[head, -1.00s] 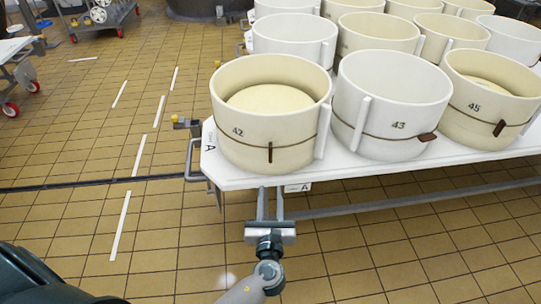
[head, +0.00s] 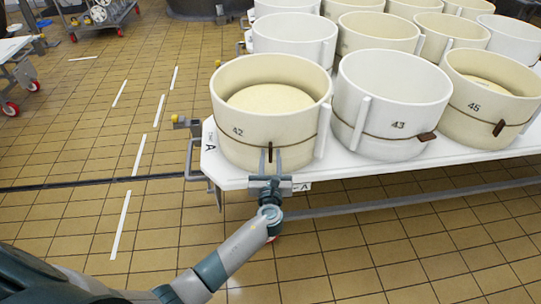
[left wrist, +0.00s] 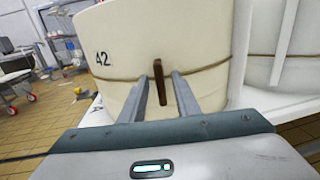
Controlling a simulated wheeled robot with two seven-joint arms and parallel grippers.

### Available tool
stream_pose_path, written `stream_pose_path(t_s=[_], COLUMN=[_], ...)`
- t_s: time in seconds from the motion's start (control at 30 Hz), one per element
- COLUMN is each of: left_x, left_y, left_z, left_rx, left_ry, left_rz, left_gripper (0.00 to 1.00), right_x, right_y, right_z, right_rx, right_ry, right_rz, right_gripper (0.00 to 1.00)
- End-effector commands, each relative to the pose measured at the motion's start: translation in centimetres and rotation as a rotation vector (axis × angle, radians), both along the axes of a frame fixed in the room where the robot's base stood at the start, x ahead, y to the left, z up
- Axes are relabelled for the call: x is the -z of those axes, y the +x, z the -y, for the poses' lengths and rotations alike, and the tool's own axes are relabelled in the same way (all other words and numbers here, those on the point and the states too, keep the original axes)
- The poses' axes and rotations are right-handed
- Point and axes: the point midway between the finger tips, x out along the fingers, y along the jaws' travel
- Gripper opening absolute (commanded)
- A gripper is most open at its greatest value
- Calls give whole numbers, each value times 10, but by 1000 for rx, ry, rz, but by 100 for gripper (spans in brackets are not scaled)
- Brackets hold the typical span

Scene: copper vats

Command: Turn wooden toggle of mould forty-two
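Mould forty-two (head: 240,122) is a cream round mould at the near left corner of the white table, with "42" on its side. A cord runs around it and holds a dark brown wooden toggle (head: 270,152), which hangs upright. The toggle (left wrist: 159,82) and mould (left wrist: 200,40) also show in the left wrist view. My left gripper (head: 270,160) is open in front of the mould. Its two fingers (left wrist: 161,82) point at the wall, one on each side of the toggle. I cannot tell whether they touch it. My right gripper is not in view.
Mould forty-three (head: 385,95) stands close on the right, its toggle turned nearly level. Mould forty-five (head: 490,110) and several others stand behind and beside it. The table's near edge (head: 235,183) lies under my left gripper. Tiled floor on the left is open.

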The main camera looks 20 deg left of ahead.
Motion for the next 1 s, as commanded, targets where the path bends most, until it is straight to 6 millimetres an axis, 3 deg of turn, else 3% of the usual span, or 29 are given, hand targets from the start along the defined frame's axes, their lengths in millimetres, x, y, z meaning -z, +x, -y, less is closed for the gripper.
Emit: stream_pose_path(t_s=[0.43, 0.47, 0.57, 0.6, 1.0], left_x=[0, 0, 0, 0, 1], left_y=[8, 8, 8, 8, 8], left_z=[-4, -4, -4, -4, -4], left_rx=[0, 0, 0, -1, -1], left_ry=[0, 0, 0, 0, -28], left_rz=[0, 0, 0, 0, 11], left_gripper=[29, 26, 3, 0, 0], right_x=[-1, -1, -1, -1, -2], right_y=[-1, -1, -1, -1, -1], right_z=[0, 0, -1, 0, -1], right_rx=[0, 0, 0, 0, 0], right_ry=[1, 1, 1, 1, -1], right_rz=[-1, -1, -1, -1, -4], right_gripper=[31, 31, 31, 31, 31])
